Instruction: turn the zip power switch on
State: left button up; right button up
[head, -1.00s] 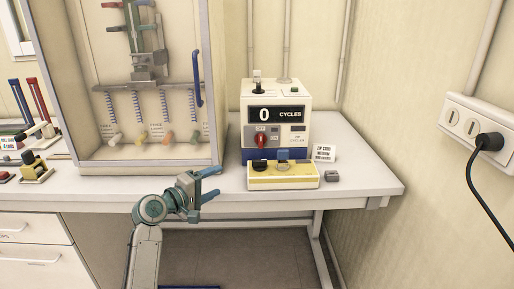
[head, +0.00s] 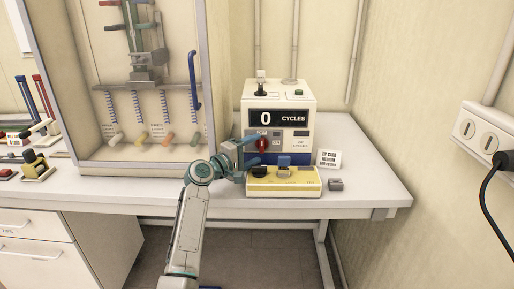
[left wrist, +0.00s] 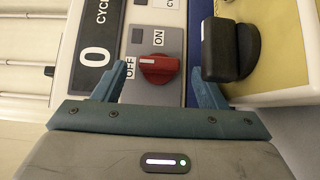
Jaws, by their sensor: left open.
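The red rotary power switch (head: 262,145) is on the front of the white cycle counter machine (head: 307,127). In the left wrist view the red knob (left wrist: 160,68) lies beside OFF and ON labels, and its pale mark points toward OFF. The display (head: 279,117) reads 0 cycles. My left gripper (head: 252,154) is open at the machine's front left. In the left wrist view its two blue fingers (left wrist: 160,88) stand on either side of the knob, with a gap to it. Whether the fingertips reach the panel is hard to tell. My right gripper is not in view.
A yellow-topped block with a black knob (head: 283,174) stands in front of the machine, close to my fingers. A small sign (head: 329,159) and a grey block (head: 336,184) are to its right. A tall glass-fronted cabinet (head: 218,110) stands close on the left.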

pick_arm(q)
jog(key=shift+x, duration=0.8)
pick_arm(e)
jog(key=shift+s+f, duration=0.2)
pick_arm(q)
jog(key=shift+c, duration=0.3)
jog(key=c, duration=0.9)
jog(key=shift+r, duration=0.1)
